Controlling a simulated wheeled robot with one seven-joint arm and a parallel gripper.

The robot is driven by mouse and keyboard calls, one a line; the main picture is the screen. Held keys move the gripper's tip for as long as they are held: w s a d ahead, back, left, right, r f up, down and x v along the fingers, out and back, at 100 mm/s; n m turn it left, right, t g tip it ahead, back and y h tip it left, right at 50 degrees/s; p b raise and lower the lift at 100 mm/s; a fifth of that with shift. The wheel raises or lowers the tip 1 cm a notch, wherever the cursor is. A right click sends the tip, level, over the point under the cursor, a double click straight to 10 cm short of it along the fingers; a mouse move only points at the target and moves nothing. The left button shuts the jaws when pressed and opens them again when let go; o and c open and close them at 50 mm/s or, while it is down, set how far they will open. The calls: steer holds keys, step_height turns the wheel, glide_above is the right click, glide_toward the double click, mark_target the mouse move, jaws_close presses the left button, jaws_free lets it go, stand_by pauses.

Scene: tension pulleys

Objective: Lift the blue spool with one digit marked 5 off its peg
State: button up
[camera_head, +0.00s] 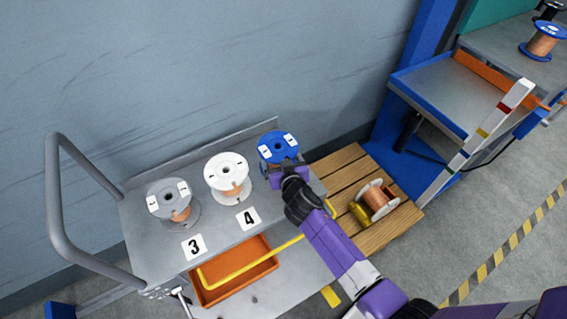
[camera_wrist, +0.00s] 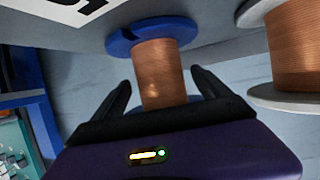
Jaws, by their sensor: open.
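The blue spool (camera_head: 268,149) stands at the right end of the metal cart top in the head view, its blue upper flange carrying white labels too small to read. My gripper (camera_head: 289,172) is at its near side and hides part of it. In the wrist view the spool's copper winding (camera_wrist: 160,72) lies between the two open fingers of my gripper (camera_wrist: 163,80), with no clear contact. A blue flange (camera_wrist: 152,34) shows beyond the fingertips. Part of a black marking on a white card (camera_wrist: 62,10) shows at the upper left. The peg is hidden.
A white spool (camera_head: 228,171) stands left of the blue one, behind card 4, and a grey spool (camera_head: 168,200) behind card 3. An orange bin (camera_head: 236,272) and yellow bar are below the front edge. A pallet (camera_head: 345,165) with a copper spool (camera_head: 377,199) lies right.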

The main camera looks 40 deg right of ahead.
mark_target(280, 152)
steer(key=shift+x, duration=0.8)
steer(key=shift+c, duration=0.3)
steer(key=c, duration=1.8)
steer(key=shift+r, duration=0.1)
jaws_close()
steer(key=shift+a+r+p, duration=0.1)
steer(key=shift+r+p, duration=1.05)
steer(key=shift+r, duration=0.75)
steer(key=shift+r+p, duration=1.2)
steer(key=shift+r, duration=0.4)
steer(key=shift+r+p, duration=1.1)
steer(key=shift+r, duration=0.65)
